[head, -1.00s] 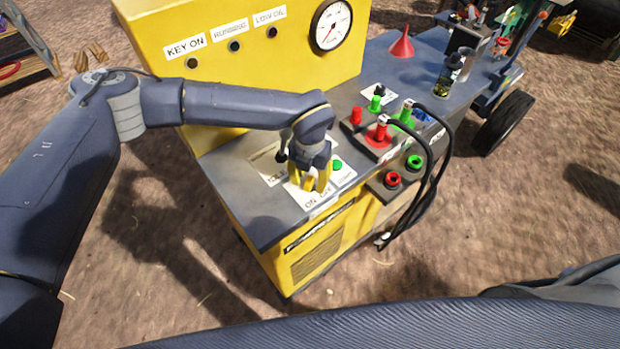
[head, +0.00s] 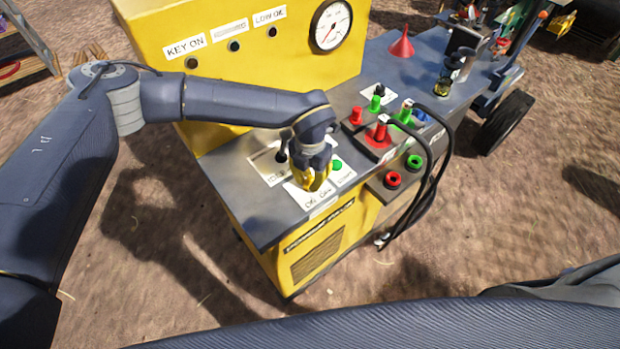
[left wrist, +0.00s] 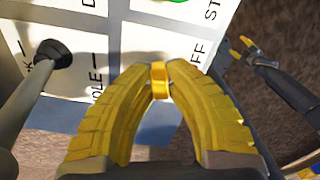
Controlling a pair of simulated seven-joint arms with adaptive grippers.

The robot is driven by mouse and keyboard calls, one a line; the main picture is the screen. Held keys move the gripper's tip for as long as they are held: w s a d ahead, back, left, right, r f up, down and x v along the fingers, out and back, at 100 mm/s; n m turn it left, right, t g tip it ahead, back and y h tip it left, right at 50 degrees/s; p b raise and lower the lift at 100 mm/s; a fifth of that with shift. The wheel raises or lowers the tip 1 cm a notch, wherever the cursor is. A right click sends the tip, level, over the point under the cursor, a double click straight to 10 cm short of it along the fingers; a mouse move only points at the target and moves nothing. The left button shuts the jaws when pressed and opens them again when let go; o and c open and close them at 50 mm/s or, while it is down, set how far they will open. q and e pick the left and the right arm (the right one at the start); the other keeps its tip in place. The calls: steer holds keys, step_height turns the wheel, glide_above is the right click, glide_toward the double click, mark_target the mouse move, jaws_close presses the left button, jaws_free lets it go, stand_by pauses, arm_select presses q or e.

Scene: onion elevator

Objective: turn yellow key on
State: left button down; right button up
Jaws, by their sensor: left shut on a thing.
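The yellow key (left wrist: 159,80) shows in the left wrist view as a small yellow piece between the tips of my left gripper (left wrist: 158,84). The gripper's two yellow fingers are shut on it, above a white label panel. In the head view my left gripper (head: 312,182) points down at the panel with the ON lettering on the grey top of the yellow machine (head: 335,240). The key is hidden there by the fingers. My right gripper (left wrist: 240,48) shows small at the right of the left wrist view, off beside the machine, with its fingers apart.
A green button (head: 337,164) sits just right of the left gripper. A black lever (left wrist: 53,55) stands close to it in the left wrist view. Red and green plugs with black cables (head: 432,170) lie further right. A KEY ON lamp (head: 191,63) on the upright panel is dark.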

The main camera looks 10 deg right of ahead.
mark_target(311, 179)
arm_select(q)
steer(key=m, duration=0.5)
steer(key=shift+s+m, duration=0.1)
steer(key=shift+m, duration=0.2)
steer(key=shift+s+m, duration=0.1)
steer(key=shift+m, duration=1.9)
steer(key=c, duration=1.4)
jaws_free()
steer(key=shift+o, duration=0.2)
step_height(311, 179, up, 12)
steer(key=shift+d, duration=0.1)
